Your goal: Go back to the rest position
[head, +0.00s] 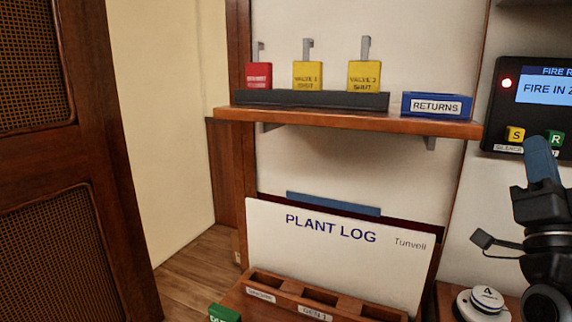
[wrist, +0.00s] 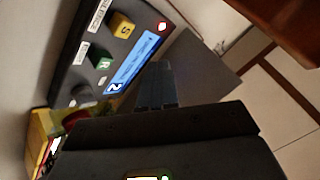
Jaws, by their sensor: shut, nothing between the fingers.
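My gripper (head: 541,160) is at the right edge in the head view, in front of the fire panel, with its blue fingers pointing up. The fingers are together and hold nothing; they also show in the wrist view (wrist: 156,86). The fire panel (head: 510,90) is dark, with a lit blue screen, a red light, a yellow button (head: 515,134) and a green button (head: 556,139). In the wrist view the panel (wrist: 70,60) appears tilted at the upper left. I cannot tell whether the fingers touch it.
A wooden shelf (head: 350,120) holds a red tag (head: 259,76), two yellow tags and a blue RETURNS box (head: 436,107). Below stand a PLANT LOG board (head: 330,262) and a wooden compartment tray (head: 285,292). A white round device (head: 482,303) sits near my arm. A wooden door (head: 75,170) is at left.

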